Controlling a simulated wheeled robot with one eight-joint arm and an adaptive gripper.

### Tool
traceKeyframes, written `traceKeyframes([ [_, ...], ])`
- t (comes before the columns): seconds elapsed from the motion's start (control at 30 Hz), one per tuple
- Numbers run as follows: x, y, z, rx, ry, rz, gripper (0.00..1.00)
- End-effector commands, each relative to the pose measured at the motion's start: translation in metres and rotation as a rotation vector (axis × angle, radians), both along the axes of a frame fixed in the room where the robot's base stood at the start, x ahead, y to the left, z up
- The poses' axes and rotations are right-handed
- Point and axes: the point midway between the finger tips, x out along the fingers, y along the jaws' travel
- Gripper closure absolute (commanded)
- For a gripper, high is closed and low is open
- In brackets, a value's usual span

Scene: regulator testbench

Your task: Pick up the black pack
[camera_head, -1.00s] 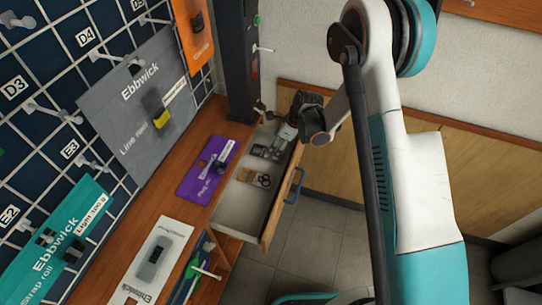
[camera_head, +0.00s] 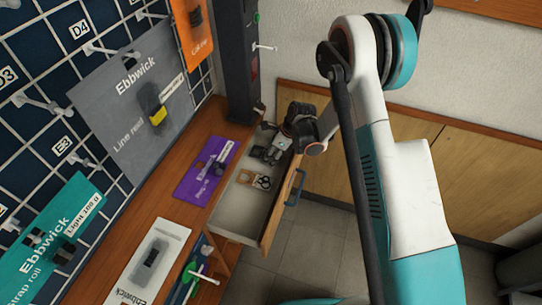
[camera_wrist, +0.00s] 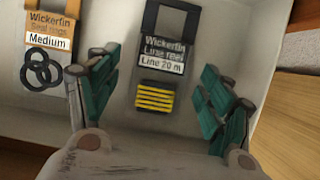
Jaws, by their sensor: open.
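The black pack (camera_wrist: 163,62) lies flat on the pale drawer floor in the wrist view. It has a black header with a cut-out, a label reading "Wickerfin Line reel, Line 20 m", and a yellow-striped reel below. My gripper (camera_wrist: 160,88) is open, with green finger pads left and right of the pack and a gap on each side. Nothing is held. In the head view my gripper (camera_head: 276,151) reaches into the far end of the open drawer (camera_head: 236,220) and partly hides the pack there.
An orange "Seal rings, Medium" pack (camera_wrist: 42,50) with black rings lies left of the black pack in the drawer. The drawer's wall stands close on the right. A purple pack (camera_head: 207,172) lies on the wooden counter, and a pegboard with hanging packs (camera_head: 135,95) stands left.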

Motion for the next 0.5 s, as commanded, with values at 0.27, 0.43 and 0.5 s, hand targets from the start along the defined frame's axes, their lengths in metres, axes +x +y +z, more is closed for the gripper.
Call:
traceKeyframes([
  [0.27,0.0000,0.0000,-0.0036,0.000,0.000,0.000,0.27],
  [0.43,0.0000,0.0000,-0.0038,0.000,0.000,0.000,0.27],
  [0.5,0.0000,-0.0001,-0.0037,0.000,0.000,0.000,0.27],
])
